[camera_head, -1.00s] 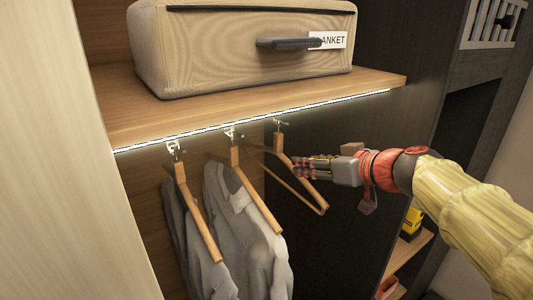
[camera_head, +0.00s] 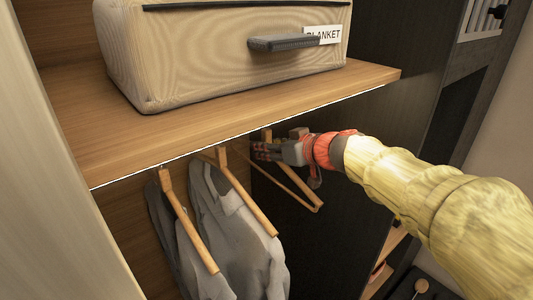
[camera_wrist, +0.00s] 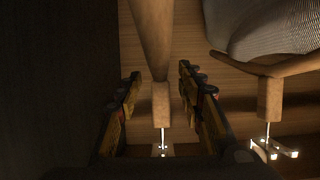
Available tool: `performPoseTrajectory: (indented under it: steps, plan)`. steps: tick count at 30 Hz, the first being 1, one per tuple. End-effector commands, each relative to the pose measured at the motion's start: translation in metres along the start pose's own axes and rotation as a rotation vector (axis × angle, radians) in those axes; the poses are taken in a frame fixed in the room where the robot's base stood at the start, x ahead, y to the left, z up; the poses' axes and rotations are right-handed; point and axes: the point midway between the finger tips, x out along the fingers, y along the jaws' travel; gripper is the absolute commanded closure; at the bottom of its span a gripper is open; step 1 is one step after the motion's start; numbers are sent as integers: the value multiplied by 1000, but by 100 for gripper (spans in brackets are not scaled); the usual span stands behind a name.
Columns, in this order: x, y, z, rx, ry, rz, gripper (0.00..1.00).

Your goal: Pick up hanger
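The empty wooden hanger (camera_head: 299,189) hangs under the shelf, the rightmost of the hangers. My gripper (camera_head: 262,151) reaches in from the right at the hanger's upper part, just below the shelf edge. In the wrist view, the hanger (camera_wrist: 151,40) runs down the middle, its neck and metal hook between the two fingers of my gripper (camera_wrist: 161,76). The fingers are apart, with a gap showing on each side of the neck. In the head view, the fingers and shelf hide part of the hanger's top and its hook.
Two other wooden hangers (camera_head: 188,223) (camera_head: 247,192) hold grey clothes (camera_head: 236,232) to the left. One also shows at the right of the wrist view (camera_wrist: 268,95). A beige blanket box (camera_head: 215,55) sits on the shelf (camera_head: 125,128) above. A dark panel stands right of the hanger.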

Motion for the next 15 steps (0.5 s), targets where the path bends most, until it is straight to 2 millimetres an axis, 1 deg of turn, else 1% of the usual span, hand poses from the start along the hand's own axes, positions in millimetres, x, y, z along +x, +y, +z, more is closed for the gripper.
performPoseTrajectory:
  steps: [3, 9, 15]
  plan:
    - [6, 0, 1, 0, -1, 1, 62]
    - [6, 0, 1, 0, -1, 1, 62]
    - [6, 0, 1, 0, -1, 1, 74]
